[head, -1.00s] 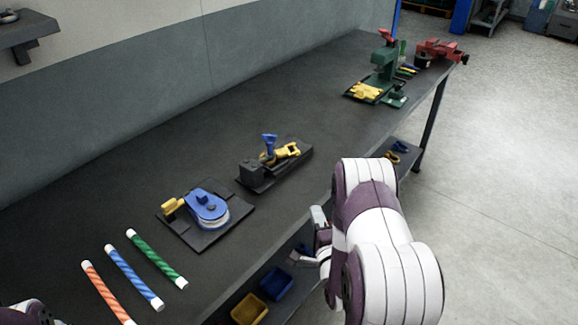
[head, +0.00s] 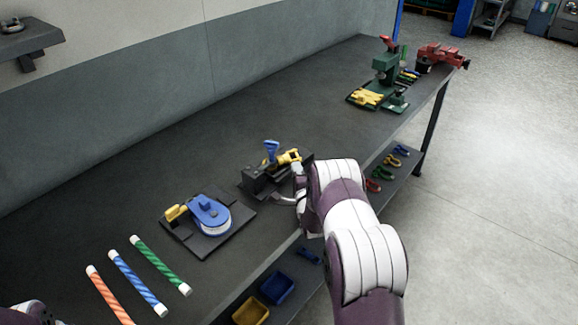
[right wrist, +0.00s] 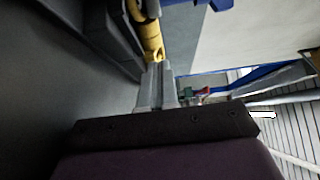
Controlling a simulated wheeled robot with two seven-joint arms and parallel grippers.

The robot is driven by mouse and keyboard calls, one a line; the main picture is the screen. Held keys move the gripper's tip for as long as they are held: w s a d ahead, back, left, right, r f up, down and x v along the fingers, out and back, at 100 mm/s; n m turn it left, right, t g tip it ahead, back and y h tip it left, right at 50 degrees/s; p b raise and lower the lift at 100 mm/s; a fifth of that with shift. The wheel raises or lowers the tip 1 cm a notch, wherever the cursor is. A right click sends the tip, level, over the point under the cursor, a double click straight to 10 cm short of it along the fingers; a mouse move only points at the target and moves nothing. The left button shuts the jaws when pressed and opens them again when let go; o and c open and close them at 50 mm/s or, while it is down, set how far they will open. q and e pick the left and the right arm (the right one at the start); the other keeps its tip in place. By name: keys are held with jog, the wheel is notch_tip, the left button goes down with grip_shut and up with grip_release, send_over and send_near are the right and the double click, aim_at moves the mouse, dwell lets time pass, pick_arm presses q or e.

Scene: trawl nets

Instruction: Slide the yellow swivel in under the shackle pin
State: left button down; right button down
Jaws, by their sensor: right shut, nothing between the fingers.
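The yellow swivel (head: 291,157) lies on a dark fixture (head: 256,185) on the bench, next to an upright blue part (head: 271,149) that may be the shackle pin. My right gripper (head: 297,172) is at the swivel's right end, partly hidden by my own arm. In the right wrist view the two grey fingers (right wrist: 158,72) are shut together and empty. Their tips are at the near end of the swivel (right wrist: 150,36); I cannot tell whether they touch it. The shackle's opening is not clear. My left gripper is out of view.
A blue pulley on a dark plate (head: 238,228) stands to the left of the fixture. Striped rods (head: 160,266) lie at the near left. A green press (head: 387,72) and a red vise (head: 440,57) stand at the far end. Bins (head: 277,287) sit below the bench.

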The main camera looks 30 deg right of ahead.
aim_at(282, 160)
jog(key=shift+w+a, duration=0.4)
jog(key=shift+w, duration=0.25)
jog(key=shift+w+a, duration=0.4)
jog(key=shift+w, duration=0.2)
pick_arm(q)
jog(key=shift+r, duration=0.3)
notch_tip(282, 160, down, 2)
jog(key=shift+b, duration=0.85)
pick_arm(e)
jog(key=shift+w+a+f, duration=0.25)
jog(key=shift+w+a, duration=0.05)
jog(key=shift+w, duration=0.2)
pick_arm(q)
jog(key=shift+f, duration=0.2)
pick_arm(e)
jog(key=shift+w+a+r, duration=0.1)
jog(key=shift+w+r, duration=0.05)
jog(key=shift+w, duration=0.15)
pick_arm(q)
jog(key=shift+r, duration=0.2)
pick_arm(e)
jog(key=shift+r, duration=0.15)
